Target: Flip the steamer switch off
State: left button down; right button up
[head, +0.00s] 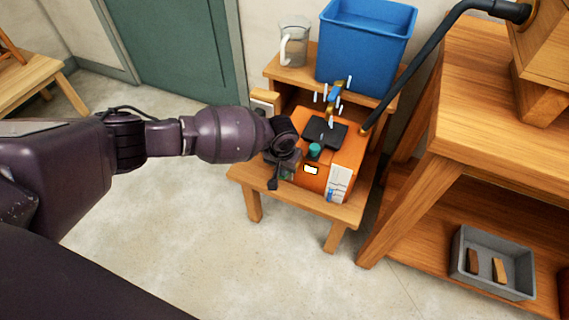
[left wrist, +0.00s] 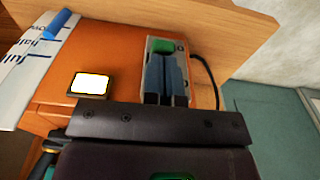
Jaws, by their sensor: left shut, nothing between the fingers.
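The steamer is an orange box (head: 312,185) on a low wooden stand, and its orange side also fills much of the left wrist view (left wrist: 95,55). A grey switch plate (left wrist: 152,45) with a green switch (left wrist: 163,46) shows in the left wrist view. My left gripper (head: 285,172) is at the steamer's left front corner. Its closed, empty fingers (left wrist: 166,62) lie over the switch plate, with their tips right by the green switch. I cannot tell whether they touch it, and the fingers hide part of the plate. My right gripper is not in view.
A lit white display (head: 311,170), a teal knob (head: 314,150) and a label (head: 340,181) are on the steamer. A blue bin (head: 365,45) and a clear jug (head: 293,42) stand behind. A black hose (head: 415,65) runs to the right. Floor (head: 170,240) in front is clear.

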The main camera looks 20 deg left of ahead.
pick_arm(q)
jog(key=shift+r, duration=0.1)
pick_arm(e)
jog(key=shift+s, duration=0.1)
pick_arm(q)
jog(key=shift+r+p, duration=0.1)
jog(key=shift+p, duration=0.3)
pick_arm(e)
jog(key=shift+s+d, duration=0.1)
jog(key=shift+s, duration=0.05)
